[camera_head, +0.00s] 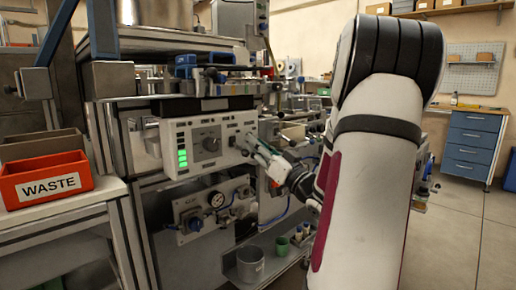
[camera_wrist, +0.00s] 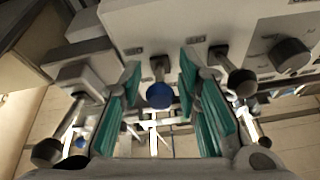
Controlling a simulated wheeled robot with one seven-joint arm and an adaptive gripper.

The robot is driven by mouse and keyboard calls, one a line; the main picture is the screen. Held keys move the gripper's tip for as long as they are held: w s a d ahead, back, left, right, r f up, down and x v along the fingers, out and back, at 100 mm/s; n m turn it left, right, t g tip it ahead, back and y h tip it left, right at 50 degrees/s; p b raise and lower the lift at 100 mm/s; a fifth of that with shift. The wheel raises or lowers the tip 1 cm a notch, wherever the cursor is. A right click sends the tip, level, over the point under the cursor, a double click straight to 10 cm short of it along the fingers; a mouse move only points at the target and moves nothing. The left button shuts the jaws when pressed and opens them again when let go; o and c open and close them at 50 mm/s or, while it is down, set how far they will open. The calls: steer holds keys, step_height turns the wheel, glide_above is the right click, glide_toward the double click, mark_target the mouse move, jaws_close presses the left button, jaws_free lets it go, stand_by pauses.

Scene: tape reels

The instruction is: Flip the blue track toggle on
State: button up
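The blue track toggle, with a round blue ball tip (camera_wrist: 160,95), sticks out of the pale control panel (camera_wrist: 225,18) in the wrist view. My gripper (camera_wrist: 160,100) has teal-padded fingers, one on each side of the blue ball. The fingers are apart, with a visible gap to the ball on both sides. In the head view my gripper (camera_head: 253,146) is at the right part of the control panel (camera_head: 225,127). The blue toggle cannot be made out there, and my arm hides part of the area.
In the wrist view a dark-tipped toggle (camera_wrist: 242,82) stands close outside the right finger, another (camera_wrist: 47,152) outside the left. A large knob (camera_wrist: 289,57) is farther right. A red WASTE bin (camera_head: 45,181) stands left.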

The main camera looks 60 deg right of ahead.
jaws_close()
steer(key=shift+r+p, duration=0.15)
steer(key=shift+p, duration=0.4)
steer(key=g+p, duration=0.1)
steer(key=p, duration=0.3)
steer(key=shift+s+r+g, duration=0.1)
steer(key=shift+r+g, duration=0.3)
steer(key=g+p, duration=0.1)
steer(key=p, duration=0.3)
steer(key=r+g+y+p, duration=0.1)
steer(key=g+p, duration=0.1)
steer(key=p, duration=0.2)
steer(key=shift+s, duration=0.15)
steer(key=r+g+p, duration=0.1)
steer(key=g+p, duration=0.1)
steer(key=p, duration=0.6)
steer(key=shift+y, duration=0.4)
steer(key=shift+p, duration=0.55)
steer(key=shift+g+p, duration=0.6)
steer(key=shift+p, duration=0.5)
